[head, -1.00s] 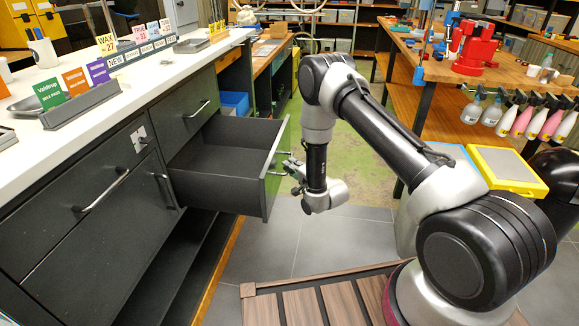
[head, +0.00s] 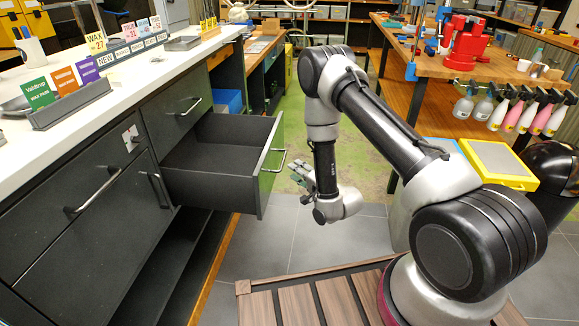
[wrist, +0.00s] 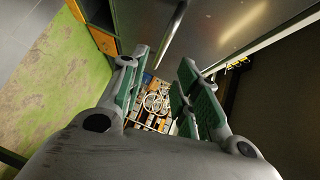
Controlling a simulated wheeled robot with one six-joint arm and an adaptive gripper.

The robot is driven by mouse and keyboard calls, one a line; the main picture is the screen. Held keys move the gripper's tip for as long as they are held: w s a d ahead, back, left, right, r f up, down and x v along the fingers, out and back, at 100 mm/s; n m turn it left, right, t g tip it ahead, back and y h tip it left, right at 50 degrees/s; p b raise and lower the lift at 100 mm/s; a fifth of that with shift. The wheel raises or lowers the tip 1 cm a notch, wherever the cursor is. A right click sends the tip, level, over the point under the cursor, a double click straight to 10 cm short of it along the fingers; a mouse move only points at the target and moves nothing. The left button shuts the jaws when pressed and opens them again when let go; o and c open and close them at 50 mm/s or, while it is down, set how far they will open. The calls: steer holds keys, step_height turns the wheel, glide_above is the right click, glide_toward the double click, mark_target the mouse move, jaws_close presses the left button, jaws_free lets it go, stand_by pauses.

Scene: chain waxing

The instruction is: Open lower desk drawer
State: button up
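The lower desk drawer (head: 215,180) is dark grey and stands pulled well out from the desk, with its empty inside showing. Its pale bar handle (head: 274,161) is on the drawer front. My gripper (head: 298,176) is just right of the handle, with a gap between them. In the wrist view my gripper (wrist: 164,75) has its green-padded fingers spread and nothing between them. The handle (wrist: 174,32) shows beyond the fingertips, against the drawer front (wrist: 215,25).
The closed upper drawer (head: 178,108) is above the open one. A closed cabinet with handle (head: 93,192) is at left. Card holders (head: 80,103) line the white desktop (head: 20,145). A slatted wooden platform (head: 300,300) is in front. Grey floor is free right of the drawer.

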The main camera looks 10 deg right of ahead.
steer(key=shift+v, duration=1.85)
steer(key=s+d+f+n+g+h, duration=0.1)
steer(key=s+f+n+g, duration=0.25)
steer(key=f, duration=0.25)
steer(key=s+d+f+n+g+h, duration=0.2)
steer(key=s+f+g, duration=0.2)
steer(key=f, duration=0.3)
steer(key=s+d+n+g+h, duration=0.2)
steer(key=s+d+n+g, duration=0.1)
steer(key=s+g, duration=0.1)
steer(key=s+d+r+n, duration=0.1)
steer(key=s+d+r, duration=0.2)
steer(key=r, duration=1.4)
steer(key=s+d+r+n+h, duration=0.1)
steer(key=s+d+r, duration=0.2)
steer(key=s+r, duration=0.9)
steer(key=s+d+r+n, duration=0.1)
steer(key=s+d+r, duration=0.2)
steer(key=r, duration=1.8)
steer(key=s+t, duration=0.1)
steer(key=s, duration=0.3)
steer(key=shift+s+d+r+h, duration=0.15)
steer(key=shift+d+r+h, duration=0.15)
steer(key=shift+d+r, duration=0.1)
